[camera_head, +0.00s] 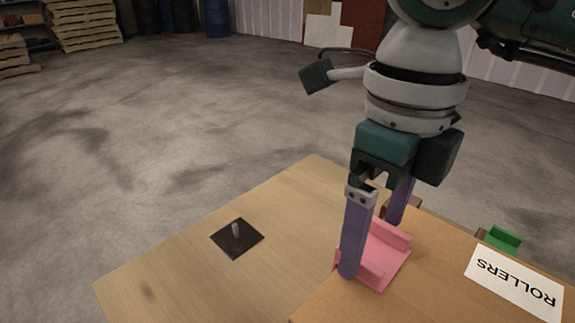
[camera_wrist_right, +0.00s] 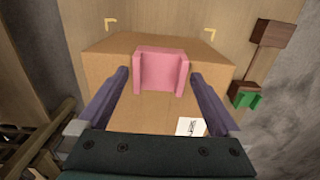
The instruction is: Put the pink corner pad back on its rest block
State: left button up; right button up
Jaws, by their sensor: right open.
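The pink corner pad (camera_head: 385,262) sits on the edge of the cardboard box (camera_head: 425,290). It also shows in the wrist view, where the pink corner pad (camera_wrist_right: 160,72) is at the box's far edge. My right gripper (camera_head: 372,248) points down with its purple fingers apart on either side of the pad. In the wrist view a gap shows between each finger and the pad. A bare brown block (camera_wrist_right: 267,32), which looks like the rest block, stands at the upper right of the wrist view. In the head view it is mostly hidden behind my gripper. My left gripper is not in view.
A green corner pad (camera_head: 503,239) sits on another brown block at the right. The box carries a white ROLLERS label (camera_head: 515,282). A black plate with a short peg (camera_head: 236,238) lies on the wooden table (camera_head: 175,270), with clear tabletop around it.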

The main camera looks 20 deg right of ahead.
jog(key=shift+f, duration=0.5)
jog(key=c, duration=1.2)
jog(key=shift+r, duration=0.1)
